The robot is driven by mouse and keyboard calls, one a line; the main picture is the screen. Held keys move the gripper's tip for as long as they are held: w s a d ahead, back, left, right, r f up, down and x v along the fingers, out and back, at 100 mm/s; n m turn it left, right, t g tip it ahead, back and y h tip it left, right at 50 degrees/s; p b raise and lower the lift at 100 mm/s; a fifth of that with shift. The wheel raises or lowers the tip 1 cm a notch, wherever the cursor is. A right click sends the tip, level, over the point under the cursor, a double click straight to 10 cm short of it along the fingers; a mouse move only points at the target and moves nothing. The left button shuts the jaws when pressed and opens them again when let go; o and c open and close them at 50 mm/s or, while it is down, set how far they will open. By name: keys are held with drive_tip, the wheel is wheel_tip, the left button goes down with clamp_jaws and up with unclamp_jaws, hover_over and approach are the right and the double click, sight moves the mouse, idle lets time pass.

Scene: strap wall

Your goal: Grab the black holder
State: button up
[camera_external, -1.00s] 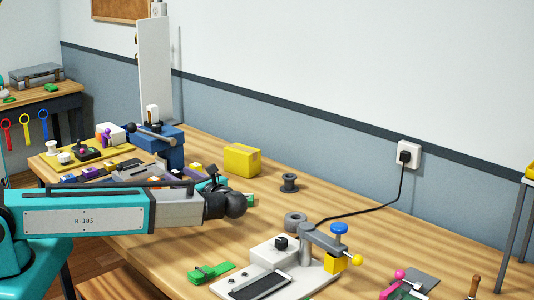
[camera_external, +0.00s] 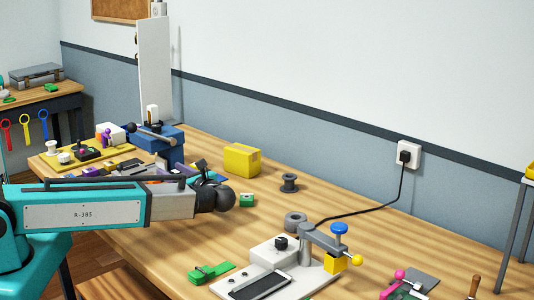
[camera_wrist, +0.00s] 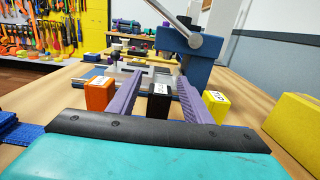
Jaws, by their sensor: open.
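The black holder (camera_wrist: 159,104), a small upright block with a white label on its top, stands in the middle of the wrist view. My gripper (camera_wrist: 160,77) is open, with one purple finger on each side of the black holder. I cannot tell whether either finger touches it. An orange block (camera_wrist: 99,95) stands outside the left finger and a yellow block (camera_wrist: 216,107) outside the right one. In the external view my arm mostly hides the gripper and the blocks around it.
A large yellow box (camera_external: 242,160) stands right of my gripper, with a dark spool (camera_external: 289,183) beyond it. A blue vise (camera_wrist: 183,62) with a grey bar rises ahead.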

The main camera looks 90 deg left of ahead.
drive_tip(key=shift+x, duration=1.2)
drive_tip(key=shift+c, duration=0.2)
clamp_jaws()
